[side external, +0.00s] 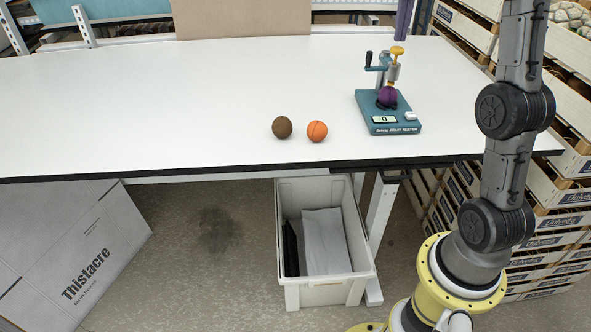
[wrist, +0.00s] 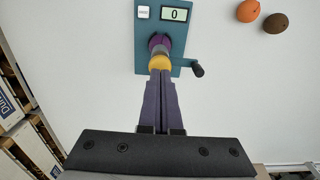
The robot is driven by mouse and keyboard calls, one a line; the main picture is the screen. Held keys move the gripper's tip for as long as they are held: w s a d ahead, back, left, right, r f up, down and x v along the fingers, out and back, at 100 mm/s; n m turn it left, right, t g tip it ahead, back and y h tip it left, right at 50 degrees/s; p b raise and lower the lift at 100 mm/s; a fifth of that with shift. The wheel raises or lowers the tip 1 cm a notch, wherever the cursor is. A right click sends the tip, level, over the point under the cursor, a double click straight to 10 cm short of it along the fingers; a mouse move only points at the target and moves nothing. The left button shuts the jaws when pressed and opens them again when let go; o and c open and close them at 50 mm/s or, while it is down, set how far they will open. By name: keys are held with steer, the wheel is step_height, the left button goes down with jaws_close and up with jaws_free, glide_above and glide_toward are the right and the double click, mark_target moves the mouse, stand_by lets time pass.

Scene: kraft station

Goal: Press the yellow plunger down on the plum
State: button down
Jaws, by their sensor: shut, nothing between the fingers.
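The teal fruit tester (side external: 390,122) stands at the right of the white table, its display reading 0. The purple plum (side external: 387,97) sits on it, under the yellow-topped plunger (side external: 397,50). In the wrist view the yellow knob (wrist: 160,62) partly covers the plum (wrist: 158,41). My gripper (side external: 401,37) shows as purple fingers coming down from the top edge, just above the knob. In the wrist view my gripper (wrist: 160,76) is shut and empty, its tips close to the knob. I cannot tell whether they touch it.
A black crank handle (side external: 371,61) sticks out from the tester. A brown fruit (side external: 282,127) and an orange fruit (side external: 317,131) lie left of it. Wooden crates (side external: 560,190) are stacked at the right. The left of the table is clear.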

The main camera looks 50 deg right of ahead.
steer(key=shift+f, duration=1.35)
stand_by(0.6)
step_height(320, 180, up, 8)
stand_by(1.0)
steer(key=shift+r, duration=0.1)
steer(key=s+a+r+n+t, duration=0.15)
steer(key=s+a, duration=0.25)
steer(key=a, duration=0.5)
steer(key=s+a+r+n+t, duration=0.1)
steer(key=s+a+r+n, duration=0.25)
steer(key=a, duration=0.65)
steer(key=s+a+f+n+t, duration=0.1)
steer(key=s+f, duration=0.4)
steer(key=f, duration=0.5)
steer(key=s+a+f+n+t, duration=0.2)
steer(key=s+a+f, duration=0.3)
steer(key=f, duration=0.4)
steer(key=shift+a+f+n, duration=0.4)
steer(key=shift+a+n, duration=0.1)
steer(key=shift+a, duration=0.15)
